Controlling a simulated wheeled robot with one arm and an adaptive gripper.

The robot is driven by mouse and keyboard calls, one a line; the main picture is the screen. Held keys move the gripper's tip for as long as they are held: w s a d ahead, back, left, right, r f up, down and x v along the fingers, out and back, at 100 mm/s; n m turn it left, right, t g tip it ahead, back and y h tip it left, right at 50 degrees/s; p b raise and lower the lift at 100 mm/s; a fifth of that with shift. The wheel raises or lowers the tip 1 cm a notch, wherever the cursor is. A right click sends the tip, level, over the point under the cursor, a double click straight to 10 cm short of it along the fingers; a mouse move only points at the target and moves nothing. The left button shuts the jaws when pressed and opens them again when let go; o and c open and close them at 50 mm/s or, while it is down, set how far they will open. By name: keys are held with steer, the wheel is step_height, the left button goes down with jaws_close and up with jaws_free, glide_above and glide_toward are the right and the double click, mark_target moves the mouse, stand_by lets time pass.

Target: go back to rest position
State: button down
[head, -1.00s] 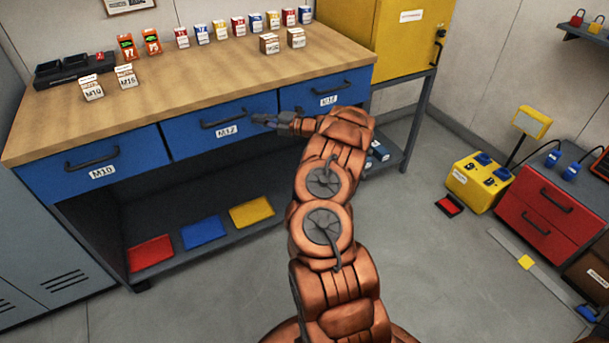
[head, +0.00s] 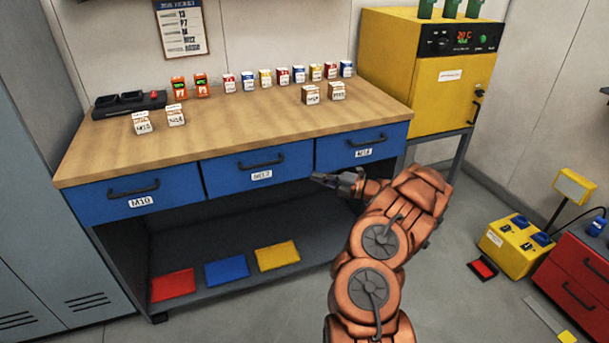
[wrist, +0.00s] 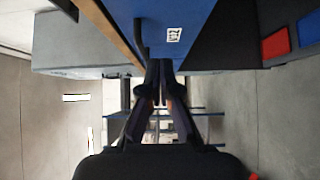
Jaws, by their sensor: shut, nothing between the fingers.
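My gripper (head: 337,181) is shut and empty in the head view. It is in front of the workbench, just below the middle blue drawer labelled M12 (head: 222,179) and the right blue drawer (head: 336,151). My copper-coloured arm reaches up to it from the bottom of the picture. In the wrist view my gripper (wrist: 158,75) shows with its two dark fingers close together, and a blue drawer front (wrist: 178,12) with a label fills the top. All three drawers look closed.
The workbench (head: 240,128) holds small boxes and a dark tray (head: 128,103). Red (head: 173,285), blue (head: 227,268) and yellow (head: 277,255) mats lie on its lower shelf. A yellow oven (head: 420,90) stands right of it.

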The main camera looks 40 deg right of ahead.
steer(key=shift+v, duration=1.45)
steer(key=shift+a, duration=0.1)
